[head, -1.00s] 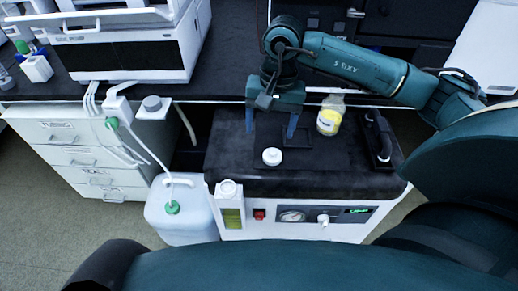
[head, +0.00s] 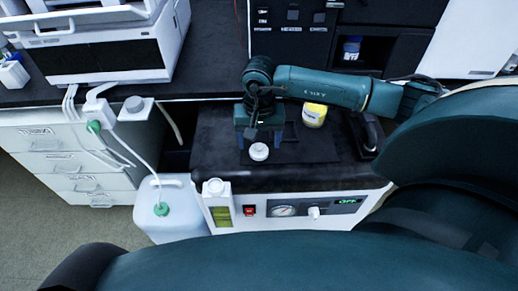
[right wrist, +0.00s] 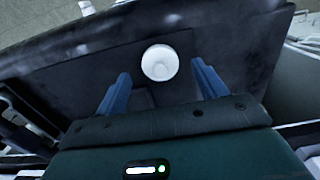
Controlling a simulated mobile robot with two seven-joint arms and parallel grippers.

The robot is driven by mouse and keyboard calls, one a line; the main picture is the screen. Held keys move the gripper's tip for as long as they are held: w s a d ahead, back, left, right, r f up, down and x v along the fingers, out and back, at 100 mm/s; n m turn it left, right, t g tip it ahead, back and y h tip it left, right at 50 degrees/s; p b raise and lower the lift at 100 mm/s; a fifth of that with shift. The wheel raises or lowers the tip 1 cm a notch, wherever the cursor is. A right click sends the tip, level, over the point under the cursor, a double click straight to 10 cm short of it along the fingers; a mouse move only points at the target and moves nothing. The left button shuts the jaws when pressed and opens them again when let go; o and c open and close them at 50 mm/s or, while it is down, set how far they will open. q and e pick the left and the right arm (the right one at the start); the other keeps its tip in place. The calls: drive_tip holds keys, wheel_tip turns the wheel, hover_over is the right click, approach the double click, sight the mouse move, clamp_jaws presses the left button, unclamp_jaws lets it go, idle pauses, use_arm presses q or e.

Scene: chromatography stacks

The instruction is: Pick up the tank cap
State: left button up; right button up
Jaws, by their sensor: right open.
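The white round tank cap (head: 259,152) lies on a dark mat on top of the pump unit, near its front. In the right wrist view the cap (right wrist: 160,63) lies ahead of the fingertips, roughly centred between their lines. My right gripper (head: 259,139) is open and empty, with its two blue fingers pointing down just behind the cap. The gripper also shows in the right wrist view (right wrist: 160,80), with its fingers apart on either side. My left gripper is not in view.
A jar with a yellow label (head: 314,115) stands right of the right gripper. A black handle (head: 367,135) is at the unit's right side. A white jug (head: 172,212) with a green fitting and tube stands left of the pump unit (head: 335,221). A bench with drawers is at left.

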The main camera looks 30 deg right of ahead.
wheel_tip(320, 180, down, 2)
drive_tip(key=shift+f, duration=0.25)
drive_tip(key=shift+c, duration=0.3)
drive_tip(key=c, duration=1)
drive_tip(key=shift+r, duration=0.1)
